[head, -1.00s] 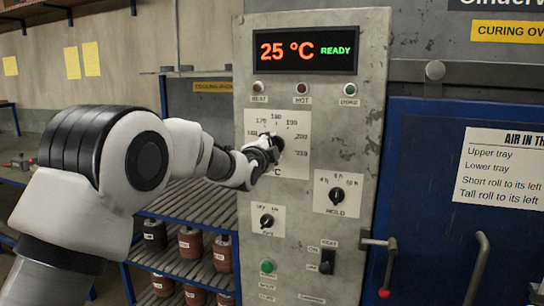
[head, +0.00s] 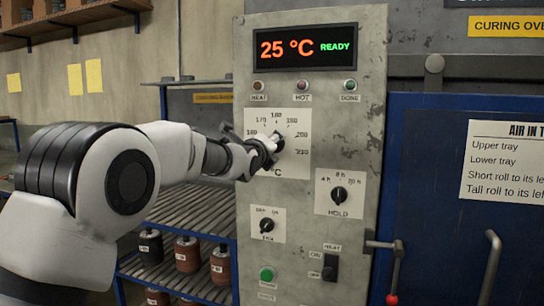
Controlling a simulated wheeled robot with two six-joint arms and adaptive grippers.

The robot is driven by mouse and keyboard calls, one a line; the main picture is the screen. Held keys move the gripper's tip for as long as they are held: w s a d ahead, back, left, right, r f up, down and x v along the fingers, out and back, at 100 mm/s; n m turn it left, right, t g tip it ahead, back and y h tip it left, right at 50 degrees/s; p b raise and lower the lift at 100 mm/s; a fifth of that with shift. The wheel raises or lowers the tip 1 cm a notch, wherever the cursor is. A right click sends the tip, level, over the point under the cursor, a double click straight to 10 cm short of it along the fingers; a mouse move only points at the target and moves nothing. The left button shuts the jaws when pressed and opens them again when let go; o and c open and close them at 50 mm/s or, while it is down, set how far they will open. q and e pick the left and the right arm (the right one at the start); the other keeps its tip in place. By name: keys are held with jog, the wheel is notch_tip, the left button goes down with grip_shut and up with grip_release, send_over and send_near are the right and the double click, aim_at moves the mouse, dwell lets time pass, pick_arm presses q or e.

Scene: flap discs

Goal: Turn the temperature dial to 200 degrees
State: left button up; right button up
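The temperature dial (head: 280,144) is a dark round knob on a white scale plate (head: 292,168) on the grey control panel. Printed marks run around it, with 170, 180 and 190 across the top and 200 and 210 at the right. My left gripper (head: 269,146) reaches in from the left, with its fingertips at the dial's left side. It covers part of the knob and the lower left marks. I cannot tell where the pointer stands or whether the fingers grip the knob. The display (head: 306,47) reads 25 °C READY. My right gripper is out of view.
Below are the HOLD dial (head: 339,195), the fan dial (head: 267,226), a green button (head: 267,274) and a black heat switch (head: 330,267). A red-tipped lever (head: 392,297) and blue oven door (head: 428,150) are right. A shelf (head: 190,213) with rolls stands behind my arm.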

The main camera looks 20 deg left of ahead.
pick_arm(q)
jog(key=shift+f+m+b, duration=0.1)
jog(key=shift+m+b, duration=2.85)
jog(key=shift+m, duration=0.15)
jog(key=o, duration=1.2)
jog(key=shift+c, duration=0.2)
jog(key=s, duration=1.2)
jog(key=shift+a, duration=0.25)
